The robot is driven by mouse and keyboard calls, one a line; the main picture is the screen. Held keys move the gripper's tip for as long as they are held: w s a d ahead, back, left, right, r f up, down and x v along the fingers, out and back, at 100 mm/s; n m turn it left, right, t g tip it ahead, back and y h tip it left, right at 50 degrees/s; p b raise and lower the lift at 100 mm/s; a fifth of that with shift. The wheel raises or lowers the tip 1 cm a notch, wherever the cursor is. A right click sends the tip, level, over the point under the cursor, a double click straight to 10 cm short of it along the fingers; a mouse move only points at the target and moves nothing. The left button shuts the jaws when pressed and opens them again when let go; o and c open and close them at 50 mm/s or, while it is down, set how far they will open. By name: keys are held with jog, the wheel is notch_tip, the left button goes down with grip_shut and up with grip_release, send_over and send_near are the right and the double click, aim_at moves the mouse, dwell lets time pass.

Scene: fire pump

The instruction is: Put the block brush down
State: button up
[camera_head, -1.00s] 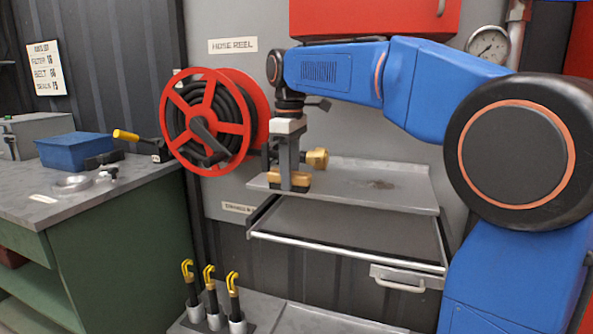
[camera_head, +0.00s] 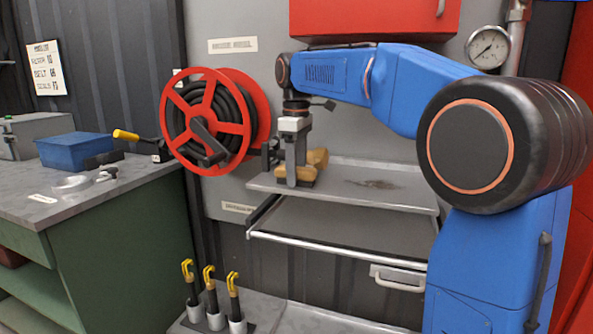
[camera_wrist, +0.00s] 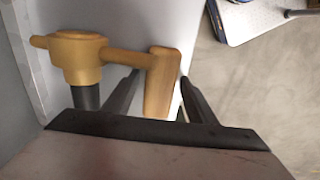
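A red hose reel (camera_head: 207,118) is close on the left. A drawer (camera_head: 350,232) sits under the shelf. The shelf's right part is bare except for a dark stain. Several yellow-hooked tools (camera_head: 210,285) stand below. A workbench (camera_head: 90,200) is at left.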

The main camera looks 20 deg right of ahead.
jog(key=shift+r, duration=0.1)
notch_tip(320, 180, up, 12)
dwell(0.8)
jog(key=s+d+f+m+t, duration=0.2)
jog(key=s+f+m, duration=0.3)
jog(key=s+f, duration=1.1)
jog(key=s+d+f+m+t, duration=0.2)
jog(key=s+d+f+m, duration=0.3)
jog(key=s+f, duration=1.2)
jog(key=shift+s+f+m+t, duration=0.2)
jog(key=shift+f+m+t, duration=0.2)
jog(key=shift+f, duration=0.4)
jog(key=shift+o, duration=0.4)
